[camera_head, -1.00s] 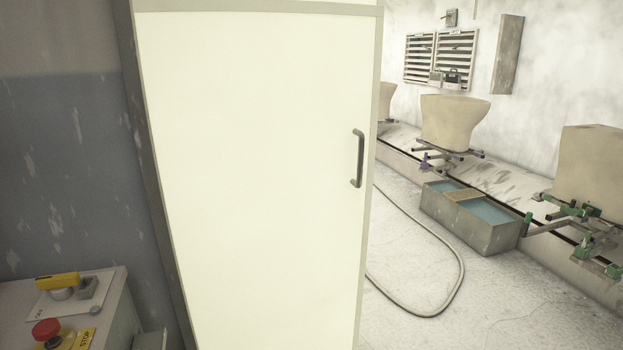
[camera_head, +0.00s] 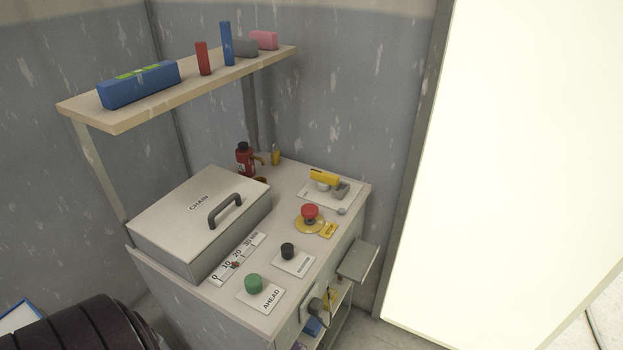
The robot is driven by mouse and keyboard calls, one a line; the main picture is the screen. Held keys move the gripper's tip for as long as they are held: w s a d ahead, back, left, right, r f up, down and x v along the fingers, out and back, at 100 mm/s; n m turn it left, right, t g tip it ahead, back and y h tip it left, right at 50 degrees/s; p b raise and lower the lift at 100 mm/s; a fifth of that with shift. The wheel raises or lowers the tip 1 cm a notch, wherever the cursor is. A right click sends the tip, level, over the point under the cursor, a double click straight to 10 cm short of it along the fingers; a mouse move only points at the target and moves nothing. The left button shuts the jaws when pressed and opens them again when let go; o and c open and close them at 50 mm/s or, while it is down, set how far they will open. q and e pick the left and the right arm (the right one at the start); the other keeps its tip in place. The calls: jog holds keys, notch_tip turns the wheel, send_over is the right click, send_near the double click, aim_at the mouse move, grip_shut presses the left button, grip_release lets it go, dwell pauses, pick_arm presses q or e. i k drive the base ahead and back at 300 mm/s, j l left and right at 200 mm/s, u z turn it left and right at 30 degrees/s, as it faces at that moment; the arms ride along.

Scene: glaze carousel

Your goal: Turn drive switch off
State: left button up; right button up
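A yellow-handled switch (camera_head: 324,178) sits on a white plate (camera_head: 318,195) at the far right corner of the control desk (camera_head: 275,215). It looks like the drive switch. Its yellow bar lies crosswise over a round grey base, with a grey block (camera_head: 341,190) beside it. The lettering on its plate is too small to read here. Neither of my grippers is in view, and nothing of mine touches the switch.
A red mushroom button (camera_head: 310,212), black knob (camera_head: 288,250) and green button (camera_head: 253,284) stand in front of the switch. A lidded CHAIN box (camera_head: 196,212) fills the desk's left. A shelf (camera_head: 120,119) overhangs behind. A pale door (camera_head: 510,170) stands right.

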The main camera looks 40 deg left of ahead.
aim_at(325, 180)
jog(key=u, duration=1.15)
